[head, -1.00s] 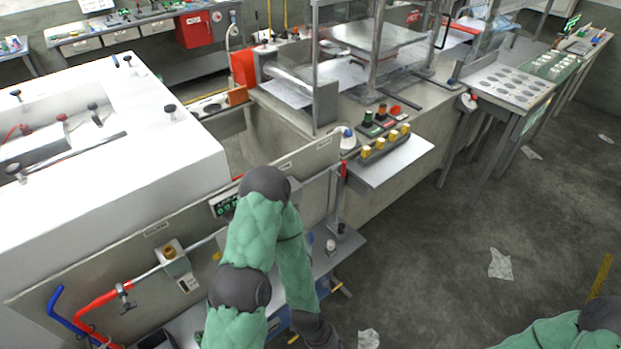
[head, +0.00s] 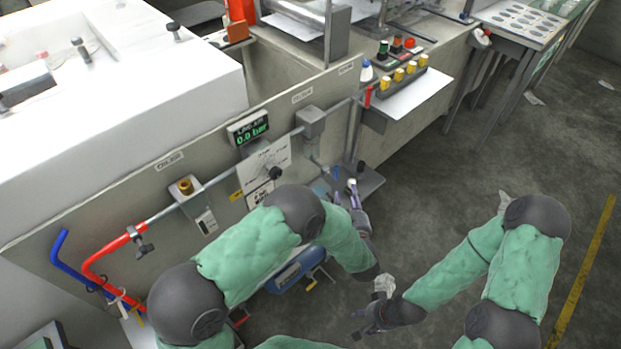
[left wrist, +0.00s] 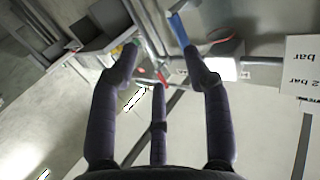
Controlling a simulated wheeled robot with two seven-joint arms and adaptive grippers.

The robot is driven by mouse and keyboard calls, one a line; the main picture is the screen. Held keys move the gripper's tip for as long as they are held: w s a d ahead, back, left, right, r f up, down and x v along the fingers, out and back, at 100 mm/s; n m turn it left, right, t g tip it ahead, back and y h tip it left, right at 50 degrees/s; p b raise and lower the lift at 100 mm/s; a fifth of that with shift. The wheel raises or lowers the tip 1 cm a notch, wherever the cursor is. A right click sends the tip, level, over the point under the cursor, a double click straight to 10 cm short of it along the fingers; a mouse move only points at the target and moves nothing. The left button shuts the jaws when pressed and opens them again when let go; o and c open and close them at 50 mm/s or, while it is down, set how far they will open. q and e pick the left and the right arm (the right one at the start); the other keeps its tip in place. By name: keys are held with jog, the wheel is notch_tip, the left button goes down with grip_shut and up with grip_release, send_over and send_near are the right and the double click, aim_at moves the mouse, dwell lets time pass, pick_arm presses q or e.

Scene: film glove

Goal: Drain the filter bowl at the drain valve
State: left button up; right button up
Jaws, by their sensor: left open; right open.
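The grey filter head (head: 312,121) hangs on the pipe along the panel. What hangs below it is small and unclear, so I cannot make out the filter bowl or the drain valve for certain. My left gripper (head: 344,188) is open, its purple fingers spread below and to the right of the filter head, over the small shelf. In the left wrist view the open fingers (left wrist: 160,62) frame a blurred cluster with red and blue parts; I see no grip on it. My right gripper (head: 370,318) is open and low, over the floor at front middle.
The pressure display (head: 249,128) reads 0.0 bar. A red valve pipe (head: 98,262) and a blue pipe (head: 58,250) are at left. A grey shelf (head: 371,183) juts out beneath.

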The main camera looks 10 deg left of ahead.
pick_arm(q)
jog(key=shift+n+t+y, duration=0.3)
jog(key=shift+n+y, duration=0.1)
jog(key=shift+y, duration=0.3)
jog(key=shift+s+a+r+b+x, duration=0.1)
jog(key=shift+a+r+b+x, duration=0.15)
jog(key=shift+b+x, duration=0.95)
jog(key=shift+s+a+r+b+x, duration=0.1)
jog(key=shift+a+r+b+x, duration=0.15)
jog(key=shift+x, duration=1.95)
jog(key=shift+s+a+r+b+x, duration=0.25)
jog(key=shift+b+x, duration=0.4)
jog(key=shift+x, duration=1.05)
pick_arm(e)
jog(key=shift+d+x, duration=0.1)
jog(key=shift+x, duration=1.15)
jog(key=shift+d+x, duration=0.15)
jog(key=shift+x, duration=1.05)
pick_arm(q)
jog(key=shift+w+d, duration=0.1)
jog(key=shift+w, duration=0.15)
pick_arm(e)
jog(key=shift+s+f, duration=0.1)
pick_arm(q)
grip_shut()
